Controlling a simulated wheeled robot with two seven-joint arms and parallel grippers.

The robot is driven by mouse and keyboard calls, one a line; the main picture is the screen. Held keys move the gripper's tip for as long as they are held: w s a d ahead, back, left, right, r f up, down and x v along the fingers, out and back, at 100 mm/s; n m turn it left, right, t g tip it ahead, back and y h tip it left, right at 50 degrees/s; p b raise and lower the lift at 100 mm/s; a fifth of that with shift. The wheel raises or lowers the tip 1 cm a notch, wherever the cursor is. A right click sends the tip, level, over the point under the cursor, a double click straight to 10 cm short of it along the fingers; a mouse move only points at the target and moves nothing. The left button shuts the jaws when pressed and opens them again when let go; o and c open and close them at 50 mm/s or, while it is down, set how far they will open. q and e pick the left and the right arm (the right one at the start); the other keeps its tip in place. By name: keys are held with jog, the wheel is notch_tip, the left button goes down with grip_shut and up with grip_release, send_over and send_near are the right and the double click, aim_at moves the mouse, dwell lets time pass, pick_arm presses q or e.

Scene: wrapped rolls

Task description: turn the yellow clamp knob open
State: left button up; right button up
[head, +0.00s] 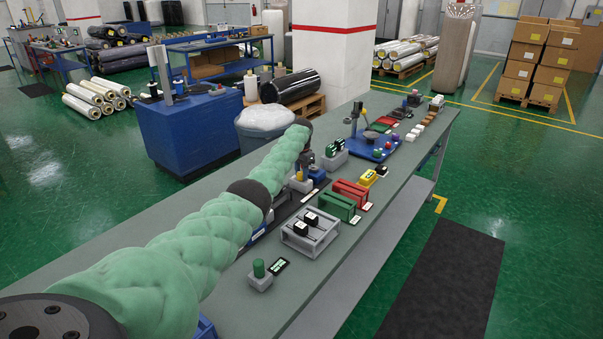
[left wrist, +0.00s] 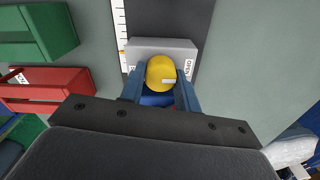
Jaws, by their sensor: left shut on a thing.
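The yellow clamp knob (left wrist: 160,70) sits on a light grey block (left wrist: 150,45) in the left wrist view. A short white mark on it lies toward the right of the knob. An "OPEN" label is on the block's right side; another label at its left is mostly hidden by a finger. My left gripper (left wrist: 160,84) is shut on the knob, with a blue finger on each side. In the head view my left gripper (head: 308,166) reaches down to the bench there, and the knob is small and partly hidden. My right gripper is not in view.
A green box (head: 339,206) and a red box (head: 350,192) stand on the grey bench near the left gripper. A grey fixture with black parts (head: 310,231) and a green knob on a block (head: 259,270) are nearer. A blue base (head: 366,147) with a stand lies beyond.

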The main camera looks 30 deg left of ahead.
aim_at(301, 173)
pick_arm(q)
jog(key=o, duration=1)
jog(key=shift+f, duration=0.1)
jog(key=shift+r, duration=0.35)
notch_tip(301, 173, up, 6)
jog(key=shift+f+b, duration=0.2)
jog(key=shift+b, duration=0.95)
jog(key=shift+r, duration=0.75)
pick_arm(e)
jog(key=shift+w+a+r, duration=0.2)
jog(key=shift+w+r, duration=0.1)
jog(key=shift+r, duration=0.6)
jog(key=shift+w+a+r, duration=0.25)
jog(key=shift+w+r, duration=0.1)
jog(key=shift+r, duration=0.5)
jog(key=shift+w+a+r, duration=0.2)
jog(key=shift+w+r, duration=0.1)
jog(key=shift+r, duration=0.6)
